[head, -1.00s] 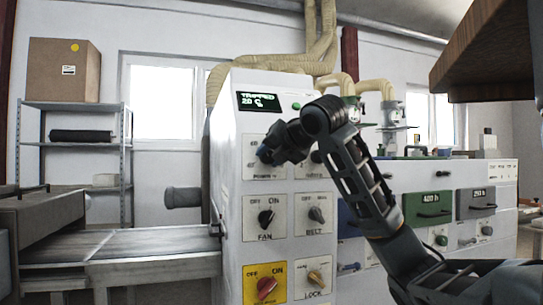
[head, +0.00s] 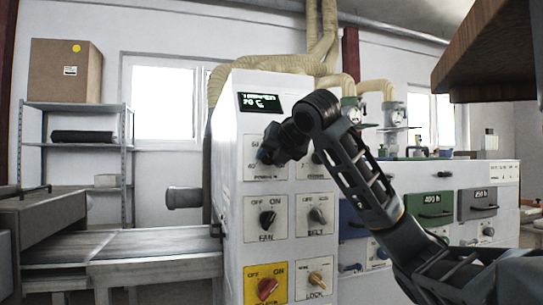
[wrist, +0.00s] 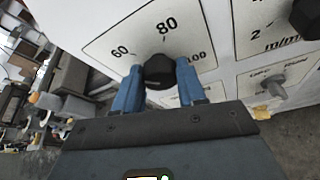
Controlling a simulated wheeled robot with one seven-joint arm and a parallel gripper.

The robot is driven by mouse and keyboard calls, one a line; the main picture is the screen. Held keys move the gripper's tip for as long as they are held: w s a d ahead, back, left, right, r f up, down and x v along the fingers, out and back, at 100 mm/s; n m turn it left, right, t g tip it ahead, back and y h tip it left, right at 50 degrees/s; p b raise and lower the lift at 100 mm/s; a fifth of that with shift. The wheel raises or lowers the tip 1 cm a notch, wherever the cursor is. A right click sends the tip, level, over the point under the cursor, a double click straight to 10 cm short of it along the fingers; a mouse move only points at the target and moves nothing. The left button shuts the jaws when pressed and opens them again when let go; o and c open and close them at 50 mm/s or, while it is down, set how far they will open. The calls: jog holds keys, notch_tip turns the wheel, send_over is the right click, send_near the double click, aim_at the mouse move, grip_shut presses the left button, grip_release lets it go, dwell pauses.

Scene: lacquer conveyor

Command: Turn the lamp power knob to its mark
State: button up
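The lamp power knob (wrist: 160,72) is a black knob on a white scale plate (wrist: 117,36) at the top left of the machine's front. In the wrist view, 60, 80 and 100 are readable around it; its pointer and any target mark are not clear. My gripper (wrist: 158,88) has its blue fingers on both sides of the knob, with no clear gap. In the head view my gripper (head: 268,153) is at the power plate (head: 252,166) and hides the knob.
The machine's display (head: 260,103) has green text, partly unreadable. Below are the black fan knob (head: 267,219), the grey belt knob (head: 318,215), a red knob on yellow (head: 267,288) and the lock knob (head: 317,279). A conveyor (head: 150,243) runs at left.

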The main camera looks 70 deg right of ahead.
jog(key=o, duration=0.4)
jog(key=shift+o, duration=0.2)
jog(key=v, duration=0.7)
jog(key=shift+s+a, duration=0.25)
